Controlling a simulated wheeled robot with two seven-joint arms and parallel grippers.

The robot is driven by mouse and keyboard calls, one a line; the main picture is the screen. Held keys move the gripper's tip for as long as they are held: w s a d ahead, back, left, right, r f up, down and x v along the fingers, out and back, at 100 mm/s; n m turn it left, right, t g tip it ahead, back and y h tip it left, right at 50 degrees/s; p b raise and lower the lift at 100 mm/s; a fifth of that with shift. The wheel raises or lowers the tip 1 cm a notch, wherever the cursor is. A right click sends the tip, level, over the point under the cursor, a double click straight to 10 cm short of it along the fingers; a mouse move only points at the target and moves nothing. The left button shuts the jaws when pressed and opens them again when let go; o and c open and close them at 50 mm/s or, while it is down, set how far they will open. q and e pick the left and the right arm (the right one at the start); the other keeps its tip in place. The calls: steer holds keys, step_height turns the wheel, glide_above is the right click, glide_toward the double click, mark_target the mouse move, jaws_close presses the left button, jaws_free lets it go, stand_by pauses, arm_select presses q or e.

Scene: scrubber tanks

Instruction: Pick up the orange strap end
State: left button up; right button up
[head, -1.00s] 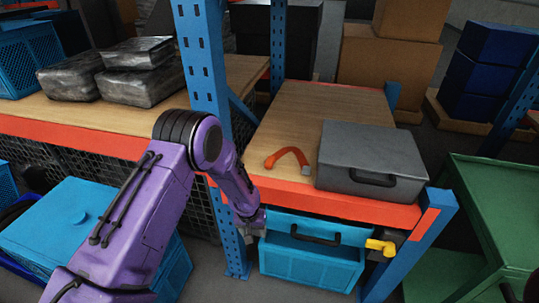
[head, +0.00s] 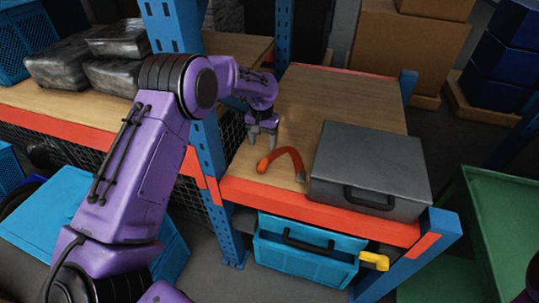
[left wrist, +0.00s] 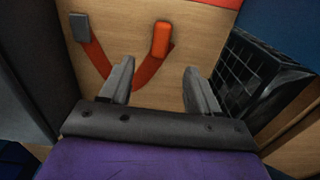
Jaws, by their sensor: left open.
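The orange strap (head: 291,155) lies bent in an arch on the wooden shelf, left of the grey case. Its thick orange end (head: 263,165) points toward the front left; its other end has a small grey tip (head: 301,176). My left gripper (head: 263,140) is open and empty, pointing down just behind and above the orange end. In the left wrist view the orange strap end (left wrist: 161,39) lies beyond the open fingers (left wrist: 159,82), roughly centred between them and apart from them. The grey tip (left wrist: 79,26) is at upper left there. My right gripper is not in view.
The grey case (head: 370,165) stands close to the strap's right. A blue upright post (head: 163,25) is beside my left arm. The orange front beam (head: 315,208) edges the shelf, with a blue bin (head: 305,252) below. The wooden shelf (head: 340,95) behind the strap is clear.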

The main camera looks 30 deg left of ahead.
mark_target(263, 163)
arm_select(q)
steer(key=shift+w+d+f, duration=0.15)
steer(key=shift+w+f, duration=0.3)
steer(key=shift+f, duration=0.2)
steer(key=f, duration=0.1)
steer(key=s+f+p, duration=0.1)
steer(key=f, duration=0.1)
steer(key=shift+s+a+f, duration=0.1)
steer(key=shift+a, duration=0.1)
step_height(263, 163, down, 6)
steer(key=p, duration=0.2)
steer(key=shift+r+p, duration=0.2)
steer(key=shift+p, duration=0.1)
steer(key=c, duration=1.1)
